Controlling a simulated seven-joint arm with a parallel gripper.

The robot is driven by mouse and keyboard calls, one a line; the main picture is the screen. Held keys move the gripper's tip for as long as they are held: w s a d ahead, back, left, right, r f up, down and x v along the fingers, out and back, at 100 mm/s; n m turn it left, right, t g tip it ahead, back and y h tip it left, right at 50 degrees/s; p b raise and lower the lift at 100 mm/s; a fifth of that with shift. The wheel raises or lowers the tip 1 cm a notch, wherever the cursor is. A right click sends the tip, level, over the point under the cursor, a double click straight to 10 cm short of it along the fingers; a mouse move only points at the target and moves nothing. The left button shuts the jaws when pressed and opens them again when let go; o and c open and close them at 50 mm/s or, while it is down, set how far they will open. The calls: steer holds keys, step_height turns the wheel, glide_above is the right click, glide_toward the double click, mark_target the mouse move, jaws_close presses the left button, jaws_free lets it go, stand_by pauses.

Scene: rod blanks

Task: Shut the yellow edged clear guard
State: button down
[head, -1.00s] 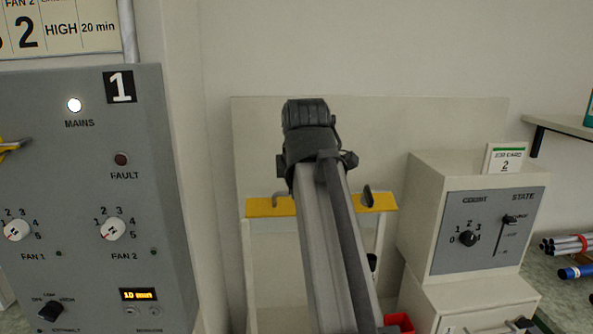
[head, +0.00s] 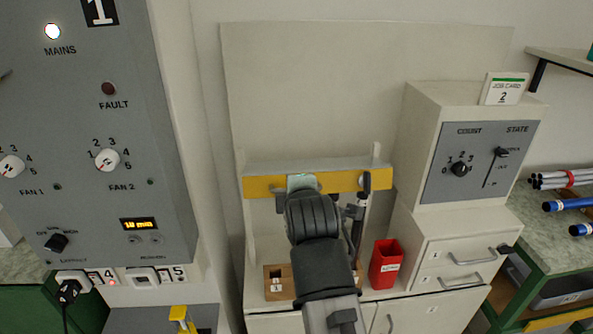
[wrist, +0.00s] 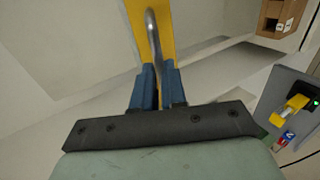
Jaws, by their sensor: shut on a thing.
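The guard's yellow edge (head: 340,181) runs across the front of the bay in the head view, well above the worktop. Its clear panel is hard to make out. In the wrist view the yellow edge (wrist: 134,12) carries a curved metal handle (wrist: 152,30). The blue fingers of my gripper (wrist: 156,78) are shut on this handle. In the head view my arm covers the fingers and the middle of the bay.
A wooden block (head: 272,284) with number labels sits in the bay below. A red bin (head: 386,265) stands at its right, beside the count and state box (head: 478,160). The grey control panel (head: 90,130) is at left. A pale back board (head: 350,90) stands behind.

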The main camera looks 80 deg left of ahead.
steer(key=f, duration=0.3)
steer(key=shift+d+f, duration=0.3)
steer(key=shift+d, duration=0.05)
steer(key=c, duration=1.8)
jaws_free()
steer(key=shift+a+f, duration=0.1)
steer(key=shift+f, duration=0.05)
steer(key=shift+c, duration=0.2)
steer(key=o, duration=0.7)
steer(key=shift+v, duration=3.75)
